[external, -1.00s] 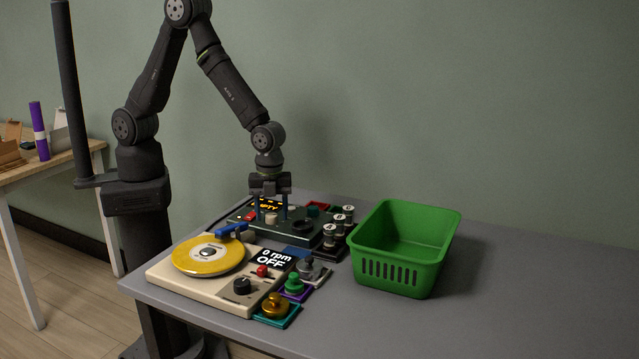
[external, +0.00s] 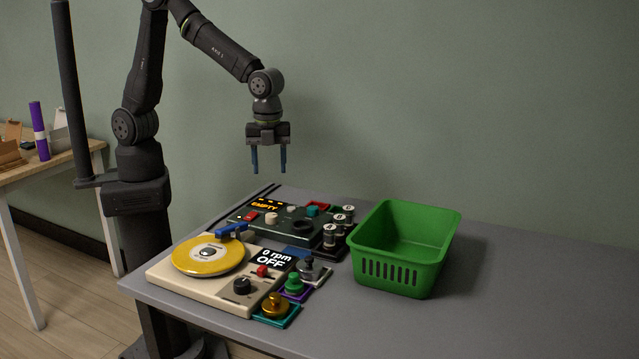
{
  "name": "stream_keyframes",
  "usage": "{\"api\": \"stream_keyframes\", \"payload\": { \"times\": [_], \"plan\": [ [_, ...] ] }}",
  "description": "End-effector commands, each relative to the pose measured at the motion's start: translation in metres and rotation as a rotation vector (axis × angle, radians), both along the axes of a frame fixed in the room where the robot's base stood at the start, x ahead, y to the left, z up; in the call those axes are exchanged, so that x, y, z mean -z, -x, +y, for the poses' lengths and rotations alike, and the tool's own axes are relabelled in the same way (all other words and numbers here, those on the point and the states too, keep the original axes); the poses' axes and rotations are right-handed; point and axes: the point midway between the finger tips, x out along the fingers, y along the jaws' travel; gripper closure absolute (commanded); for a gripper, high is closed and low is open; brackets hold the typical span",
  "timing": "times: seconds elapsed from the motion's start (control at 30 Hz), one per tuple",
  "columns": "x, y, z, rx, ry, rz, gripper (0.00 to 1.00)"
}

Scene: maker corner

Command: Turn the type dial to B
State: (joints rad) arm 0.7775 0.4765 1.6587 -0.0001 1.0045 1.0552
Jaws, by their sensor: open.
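A dark green device (external: 285,234) with a lit "EMPTY" display (external: 265,206) sits at the back of the table. It carries a cream knob (external: 271,218), a red switch (external: 251,217) and a dark round part (external: 303,226). The cream knob may be the type dial; its markings and pointer are too small to read. My gripper (external: 269,172) is open and empty, pointing down, in the air well above the device and touching nothing.
Several labelled jars (external: 330,236) stand right of the device, beside a green basket (external: 404,282). The table's right side is clear.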

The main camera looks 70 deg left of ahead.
Motion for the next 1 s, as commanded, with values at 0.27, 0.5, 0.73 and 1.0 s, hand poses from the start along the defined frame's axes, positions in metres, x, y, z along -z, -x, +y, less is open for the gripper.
{"api": "stream_keyframes", "payload": {
  "times": [0.27, 0.5, 0.73, 1.0],
  "plan": [
    [-0.034, 0.0, 0.0, 0.0, 0.0, 0.0, 0.46],
    [-0.038, 0.0, 0.0, 0.0, 0.0, 0.001, 0.46],
    [-0.037, 0.0, 0.0, 0.0, 0.0, 0.001, 0.46],
    [-0.031, 0.0, 0.0, 0.0, -0.003, 0.002, 0.46]
  ]
}}
